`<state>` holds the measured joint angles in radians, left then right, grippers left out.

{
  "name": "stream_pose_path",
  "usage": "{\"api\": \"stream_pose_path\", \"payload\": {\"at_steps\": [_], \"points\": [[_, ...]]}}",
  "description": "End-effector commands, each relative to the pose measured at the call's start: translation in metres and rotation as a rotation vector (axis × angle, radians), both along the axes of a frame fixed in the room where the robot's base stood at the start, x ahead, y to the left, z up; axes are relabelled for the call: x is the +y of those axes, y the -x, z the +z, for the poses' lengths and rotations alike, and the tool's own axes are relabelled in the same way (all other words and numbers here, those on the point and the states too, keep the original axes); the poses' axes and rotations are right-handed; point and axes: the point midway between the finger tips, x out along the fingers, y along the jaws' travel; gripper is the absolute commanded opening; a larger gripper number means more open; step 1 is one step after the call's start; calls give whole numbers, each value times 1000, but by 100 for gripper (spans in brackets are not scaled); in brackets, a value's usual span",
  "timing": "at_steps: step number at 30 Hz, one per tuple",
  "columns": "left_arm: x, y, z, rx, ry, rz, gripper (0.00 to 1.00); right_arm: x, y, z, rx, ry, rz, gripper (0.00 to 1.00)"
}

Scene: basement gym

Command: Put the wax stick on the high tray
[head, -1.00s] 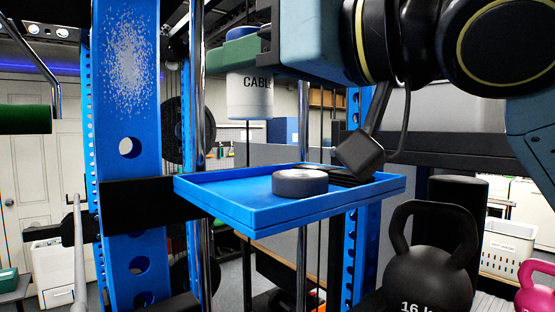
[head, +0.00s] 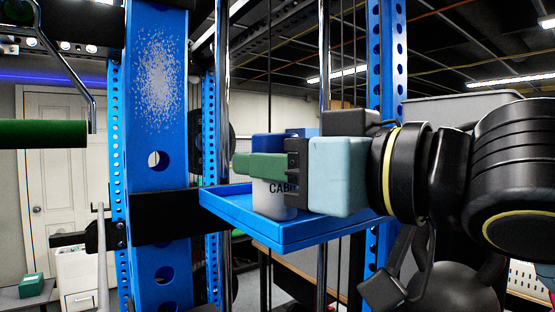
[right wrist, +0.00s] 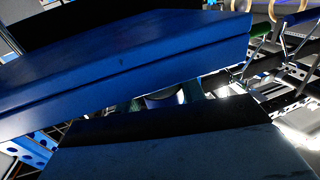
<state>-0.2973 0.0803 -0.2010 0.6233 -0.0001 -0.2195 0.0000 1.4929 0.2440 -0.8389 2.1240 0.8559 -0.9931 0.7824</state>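The wax stick (head: 274,196) is a pale grey cylinder with dark lettering and a dark blue top. It stands about upright at the blue high tray (head: 285,237). My right gripper (head: 262,167) has green fingers across its upper part and is shut on it. The stick's lower end shows inside the tray's outline; I cannot tell whether it touches the tray floor. In the right wrist view the tray (right wrist: 120,62) fills the upper left, and the stick is mostly hidden. My left gripper is not in view.
A blue rack upright (head: 158,210) stands left of the tray, and chrome rods run close by it. A black kettlebell (head: 460,285) is at the lower right, partly behind my arm. A green cylinder (head: 42,134) juts in at the left.

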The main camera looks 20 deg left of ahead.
Motion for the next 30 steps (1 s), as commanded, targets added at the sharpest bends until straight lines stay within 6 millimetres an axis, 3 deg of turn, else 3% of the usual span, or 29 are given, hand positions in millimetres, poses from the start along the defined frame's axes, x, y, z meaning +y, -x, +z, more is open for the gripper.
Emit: {"api": "stream_pose_path", "payload": {"at_steps": [5, 16, 30], "points": [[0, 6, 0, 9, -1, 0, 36, 0, 0, 0, 0, 0, 0, 60], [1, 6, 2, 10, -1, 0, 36, -3, 1, 5, 0, -1, -1, 60], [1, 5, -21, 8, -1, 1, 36, -88, 39, 2, -2, 0, -4, 60]]}}
